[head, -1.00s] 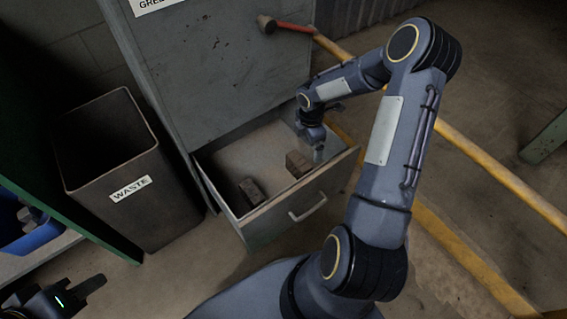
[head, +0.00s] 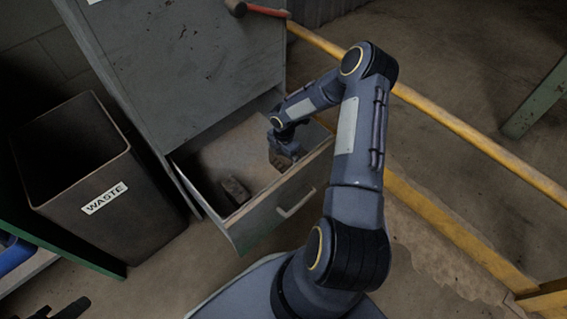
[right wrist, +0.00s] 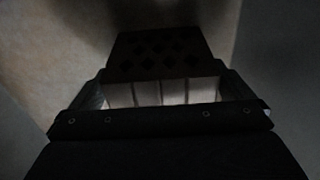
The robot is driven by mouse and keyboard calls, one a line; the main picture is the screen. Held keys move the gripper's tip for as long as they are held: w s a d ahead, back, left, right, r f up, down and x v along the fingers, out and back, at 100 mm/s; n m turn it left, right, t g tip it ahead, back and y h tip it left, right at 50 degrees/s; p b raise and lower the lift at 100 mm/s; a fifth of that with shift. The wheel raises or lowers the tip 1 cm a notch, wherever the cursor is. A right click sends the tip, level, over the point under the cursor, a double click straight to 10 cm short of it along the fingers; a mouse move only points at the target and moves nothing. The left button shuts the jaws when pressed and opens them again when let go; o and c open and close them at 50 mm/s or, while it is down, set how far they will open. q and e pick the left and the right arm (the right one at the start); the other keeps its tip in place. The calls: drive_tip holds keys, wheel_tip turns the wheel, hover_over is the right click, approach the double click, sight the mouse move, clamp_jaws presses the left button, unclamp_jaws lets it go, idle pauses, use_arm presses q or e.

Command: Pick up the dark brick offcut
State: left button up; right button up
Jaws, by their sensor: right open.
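A dark brick offcut (head: 235,191) lies on the floor of the open drawer (head: 257,216), near its left side. A second, browner brick (head: 277,160) lies farther right in the drawer, partly hidden by my right gripper (head: 289,150). That gripper is open, low in the drawer, at the browner brick and apart from the dark offcut. In the right wrist view a shadowed brick with rows of holes (right wrist: 160,50) shows just beyond the gripper; its colour is hard to tell. My left gripper (head: 70,309) shows partly at the bottom left; its jaws are unclear.
The grey cabinet (head: 185,70) stands behind the drawer. A waste bin (head: 100,205) stands to the left. A hammer (head: 258,10) lies at the top. Yellow rails (head: 470,135) run along the right. The drawer's walls surround my right gripper.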

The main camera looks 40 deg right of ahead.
wheel_tip(320, 180, down, 2)
drive_tip(key=shift+f, duration=0.15)
drive_tip(key=c, duration=1)
